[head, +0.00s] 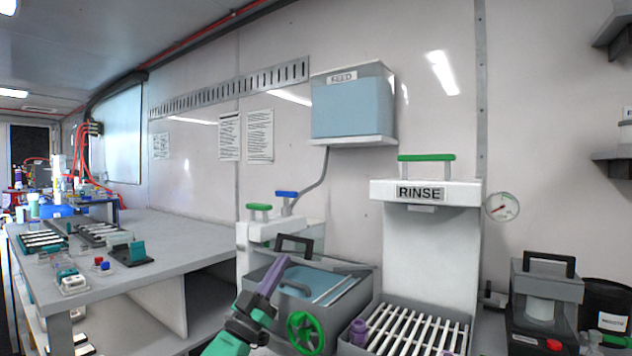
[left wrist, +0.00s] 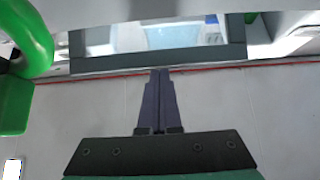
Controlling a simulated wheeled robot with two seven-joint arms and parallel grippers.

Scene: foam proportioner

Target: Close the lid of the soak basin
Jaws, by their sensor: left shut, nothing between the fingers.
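The soak basin (head: 335,318) is a grey box with blue liquid inside, in the middle of the head view; a green handwheel (head: 305,332) is on its front. A black handle (head: 294,241) stands up at its back left, apparently on the lid; my arm and gripper partly cover this side, so I cannot tell the lid's exact angle. My left gripper (head: 286,262) has purple fingers, shut and empty, in front of the basin's left part. In the left wrist view the shut fingertips (left wrist: 160,71) point at the basin's grey edge (left wrist: 150,63); I cannot tell whether they touch.
Right of the basin is a white slatted rack (head: 420,330) under the RINSE unit (head: 425,193). A grey bench (head: 180,245) with small items is at left, a dark device (head: 545,300) at right.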

